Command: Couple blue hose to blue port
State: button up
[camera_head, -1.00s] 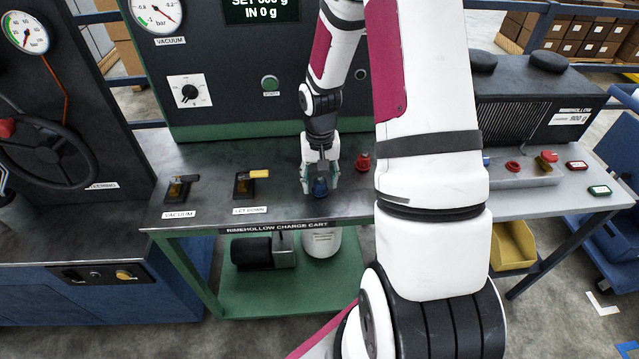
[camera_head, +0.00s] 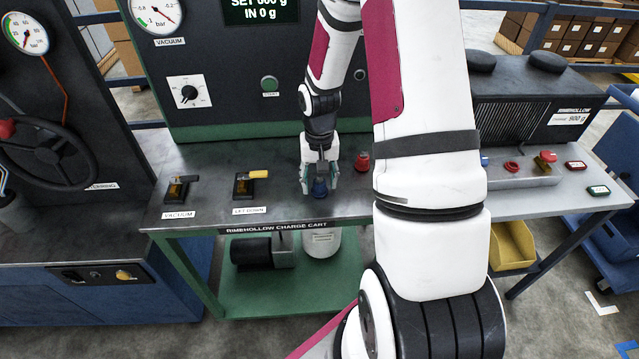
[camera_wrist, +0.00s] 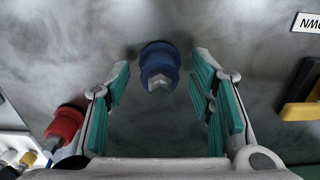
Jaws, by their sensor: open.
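The blue hose coupler (camera_head: 320,188) stands on the dark cart top near its front edge. In the wrist view the blue coupler (camera_wrist: 159,66) shows a pale hexagonal tip and lies between and just beyond the fingers. My gripper (camera_head: 320,178) is open above the coupler, with a teal-padded finger to each side. In the wrist view my gripper (camera_wrist: 161,92) has clear gaps on both sides of the coupler, and nothing is held. A small blue part (camera_head: 485,161), perhaps the blue port, shows at the left of the fittings block, partly hidden by my arm.
A red coupler (camera_head: 362,162) stands close to the right of my gripper. Two valve handles (camera_head: 244,184) (camera_head: 180,188) sit to the left. The fittings block (camera_head: 535,176) has red and yellow parts. A green cabinet (camera_head: 235,75) stands behind.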

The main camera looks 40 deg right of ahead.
aim_at(319, 176)
grip_shut()
jog(key=shift+r, duration=0.15)
jog(key=shift+r+p, duration=1.55)
jog(key=shift+r, duration=1.35)
jog(key=w+a+r+n, duration=0.1)
jog(key=w+a+n, duration=0.2)
jog(key=a, duration=0.6)
jog(key=w+a+n, duration=0.3)
jog(key=w+a, duration=0.3)
jog(key=a, duration=0.3)
jog(key=shift+r+n, duration=0.4)
